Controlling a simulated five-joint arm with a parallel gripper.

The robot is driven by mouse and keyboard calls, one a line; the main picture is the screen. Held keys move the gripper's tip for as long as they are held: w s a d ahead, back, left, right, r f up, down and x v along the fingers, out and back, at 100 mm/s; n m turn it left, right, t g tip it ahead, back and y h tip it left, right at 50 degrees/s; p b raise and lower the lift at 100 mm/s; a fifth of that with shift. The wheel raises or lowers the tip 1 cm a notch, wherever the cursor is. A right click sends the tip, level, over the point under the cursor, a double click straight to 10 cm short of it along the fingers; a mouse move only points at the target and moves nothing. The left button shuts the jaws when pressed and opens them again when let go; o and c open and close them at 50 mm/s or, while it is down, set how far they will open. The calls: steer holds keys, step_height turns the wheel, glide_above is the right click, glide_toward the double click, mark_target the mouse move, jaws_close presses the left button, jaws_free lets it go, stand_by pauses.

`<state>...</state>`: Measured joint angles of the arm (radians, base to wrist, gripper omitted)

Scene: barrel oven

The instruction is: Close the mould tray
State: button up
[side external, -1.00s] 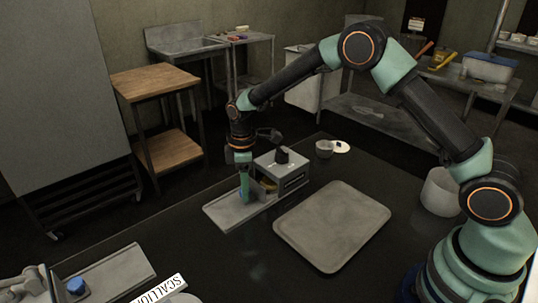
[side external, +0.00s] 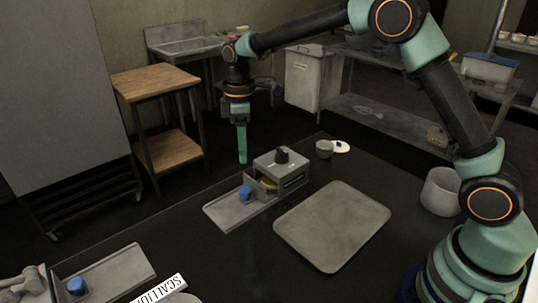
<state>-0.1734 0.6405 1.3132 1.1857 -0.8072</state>
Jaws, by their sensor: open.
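The grey mould unit (side external: 282,166) has a boxy housing with a black knob on top. A flat grey base plate (side external: 228,213) extends from it to the lower left. A blue knob (side external: 245,193) stands on a small upright grey plate at the near end of the housing. A yellowish piece (side external: 268,184) shows at the housing's mouth, beside the blue knob. I cannot tell how far in the tray sits. My gripper (side external: 242,160) is open and empty, pointing down. It is raised above the counter, clear of the blue knob, and seen edge-on.
A grey flat tray (side external: 333,225) lies right of the unit. A small cup (side external: 324,149) and a white disc (side external: 341,146) are behind. A white pot (side external: 440,191) stands at right. Another blue-knobbed device (side external: 76,286) is at lower left. The dark counter between them is clear.

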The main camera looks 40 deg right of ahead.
mark_target(245, 190)
steer(key=o, duration=0.3)
step_height(245, 190, down, 12)
steer(key=n, duration=0.4)
steer(key=shift+f+n, duration=0.1)
steer(key=shift+n, duration=0.2)
stand_by(0.3)
jaws_close()
stand_by(1.3)
